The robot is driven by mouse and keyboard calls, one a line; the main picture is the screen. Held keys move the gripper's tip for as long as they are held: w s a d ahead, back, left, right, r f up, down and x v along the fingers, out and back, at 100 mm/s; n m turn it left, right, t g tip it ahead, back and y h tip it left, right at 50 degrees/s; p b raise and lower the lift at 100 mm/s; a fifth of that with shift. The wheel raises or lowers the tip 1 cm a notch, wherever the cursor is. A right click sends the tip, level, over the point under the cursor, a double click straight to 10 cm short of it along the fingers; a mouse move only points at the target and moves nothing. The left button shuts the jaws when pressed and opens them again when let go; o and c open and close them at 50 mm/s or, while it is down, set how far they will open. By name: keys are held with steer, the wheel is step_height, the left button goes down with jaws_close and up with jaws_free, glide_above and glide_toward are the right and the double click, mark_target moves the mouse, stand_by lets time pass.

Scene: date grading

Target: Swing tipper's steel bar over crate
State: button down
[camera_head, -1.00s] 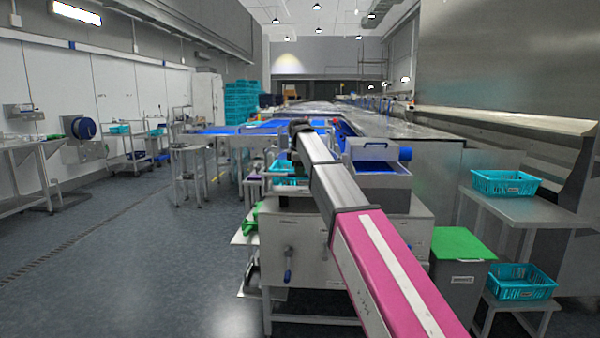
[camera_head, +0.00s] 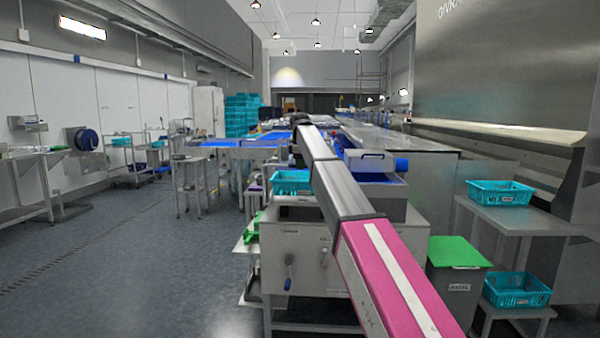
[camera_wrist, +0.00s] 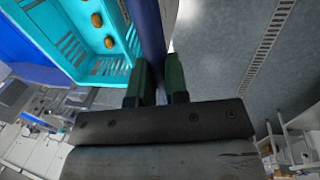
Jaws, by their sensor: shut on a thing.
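My gripper (camera_wrist: 161,72) has dark green fingers, shut on the steel bar (camera_wrist: 153,35), which shows blue-grey between them and runs up out of the wrist view. The teal crate (camera_wrist: 112,70), with several brown dates in it, lies close left of the bar and fingers. I cannot tell from this view whether the bar is over the crate's rim or beside it. In the head view a teal crate (camera_head: 290,183) sits left of my arm, partly hidden by it. My gripper and the bar are hidden behind my arm there.
A grey steel cabinet (camera_head: 305,250) stands in front. On the right are a table with a teal basket (camera_head: 500,192), a green-lidded bin (camera_head: 458,252) and a lower teal basket (camera_head: 517,290). The floor on the left (camera_head: 130,260) is clear.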

steer(key=w+r+g, duration=0.1)
steer(key=w+g, duration=0.2)
steer(key=w, duration=1)
steer(key=shift+w+d, duration=0.15)
steer(key=shift+d, duration=0.1)
stand_by(0.5)
steer(key=c, duration=1.1)
jaws_free()
steer(key=shift+w+r, duration=0.15)
steer(key=shift+r, duration=1.75)
steer(key=shift+w+r, duration=0.1)
steer(key=shift+r, duration=1.75)
